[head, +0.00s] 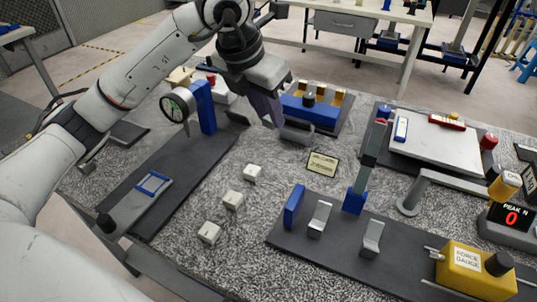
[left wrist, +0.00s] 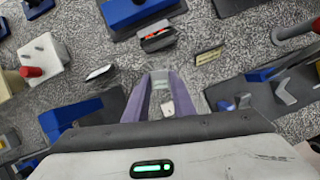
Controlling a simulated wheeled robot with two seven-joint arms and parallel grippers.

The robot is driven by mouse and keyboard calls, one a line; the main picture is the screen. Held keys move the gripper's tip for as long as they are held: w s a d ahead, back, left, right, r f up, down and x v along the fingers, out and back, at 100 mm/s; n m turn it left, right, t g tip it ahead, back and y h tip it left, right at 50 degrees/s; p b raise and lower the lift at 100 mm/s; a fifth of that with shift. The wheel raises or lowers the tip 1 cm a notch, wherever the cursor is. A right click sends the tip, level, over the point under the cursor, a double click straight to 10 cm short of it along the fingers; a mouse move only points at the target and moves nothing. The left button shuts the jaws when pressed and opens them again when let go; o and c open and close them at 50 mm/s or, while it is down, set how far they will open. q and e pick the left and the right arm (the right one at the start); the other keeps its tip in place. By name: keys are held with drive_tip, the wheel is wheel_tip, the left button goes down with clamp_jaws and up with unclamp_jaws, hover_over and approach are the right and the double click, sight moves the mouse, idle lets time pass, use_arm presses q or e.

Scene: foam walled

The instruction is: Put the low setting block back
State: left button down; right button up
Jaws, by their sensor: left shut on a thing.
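My left gripper (head: 270,118) hangs over the middle of the table, pointing down, with its lavender fingers close together. In the left wrist view its fingers (left wrist: 162,80) are shut on a small pale grey block (left wrist: 160,84) at the tips. The fingers hide most of it, and I cannot read which setting it is. In the head view the held piece is hidden. Three small white blocks stand in a row on the speckled table: a far one (head: 252,173), a middle one (head: 232,200) and a near one (head: 209,232). My right gripper is not in view.
A blue block with several pegs (head: 312,112) stands behind the gripper. A blue post with a dial (head: 205,107) is left of it. A small sign (head: 322,163) lies to its right. A dark plate (head: 340,243) with grey brackets and a yellow force gauge (head: 475,270) fill the front right.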

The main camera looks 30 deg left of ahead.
use_arm(q)
drive_tip(key=shift+w+a+r+n+y, duration=0.15)
drive_tip(key=shift+w+a+n+y, duration=0.1)
drive_tip(key=shift+n, duration=0.35)
drive_tip(key=shift+w+a+r+n+y, duration=0.15)
drive_tip(key=shift+n+y, duration=0.1)
drive_tip(key=shift+n, duration=0.35)
drive_tip(key=shift+a+f+n, duration=0.1)
drive_tip(key=shift+f+n, duration=0.05)
drive_tip(key=shift+n, duration=0.15)
wheel_tip(320, 180, down, 10)
drive_tip(key=shift+r, duration=0.2)
drive_tip(key=c, duration=1.5)
unclamp_jaws()
drive_tip(key=shift+f, duration=0.1)
drive_tip(key=v, duration=1.2)
